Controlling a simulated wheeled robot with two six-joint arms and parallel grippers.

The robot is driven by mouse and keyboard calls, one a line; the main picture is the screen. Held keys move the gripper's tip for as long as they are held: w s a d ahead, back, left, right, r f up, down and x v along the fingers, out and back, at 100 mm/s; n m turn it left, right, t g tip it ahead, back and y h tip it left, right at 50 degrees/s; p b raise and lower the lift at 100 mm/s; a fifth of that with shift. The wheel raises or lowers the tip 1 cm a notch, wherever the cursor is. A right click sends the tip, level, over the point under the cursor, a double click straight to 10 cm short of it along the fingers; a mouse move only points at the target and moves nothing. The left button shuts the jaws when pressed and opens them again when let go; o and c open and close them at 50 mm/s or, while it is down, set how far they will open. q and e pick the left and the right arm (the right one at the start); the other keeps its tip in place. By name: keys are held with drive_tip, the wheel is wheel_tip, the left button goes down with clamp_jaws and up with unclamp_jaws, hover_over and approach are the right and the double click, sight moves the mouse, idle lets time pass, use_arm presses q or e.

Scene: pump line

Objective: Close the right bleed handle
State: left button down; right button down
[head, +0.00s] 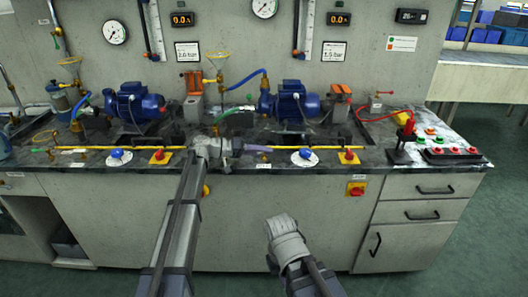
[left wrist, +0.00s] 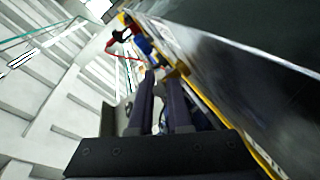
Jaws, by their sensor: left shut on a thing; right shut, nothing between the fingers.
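My left gripper (head: 262,148) reaches over the front of the bench top, left of the right-hand blue knob (head: 305,154), close to the yellow pipe (head: 325,142). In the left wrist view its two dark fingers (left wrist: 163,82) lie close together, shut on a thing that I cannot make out. The right bleed handle cannot be told clearly in either view; the gripper covers the bench at its fingers. My right gripper (head: 281,222) is shut and empty, low in front of the grey cabinet, apart from the bench.
A red knob on a yellow plate (head: 348,156) is right of the blue knob. The right blue pump (head: 290,101) stands behind. A red-handled lever on a black stand (head: 401,150) and a button box (head: 450,154) are at the right. Free floor shows in front.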

idle(0.5)
use_arm(q)
drive_tip(key=c, duration=1.2)
unclamp_jaws()
drive_tip(key=shift+o, duration=0.2)
wheel_tip(320, 180, up, 10)
drive_tip(key=p, duration=1)
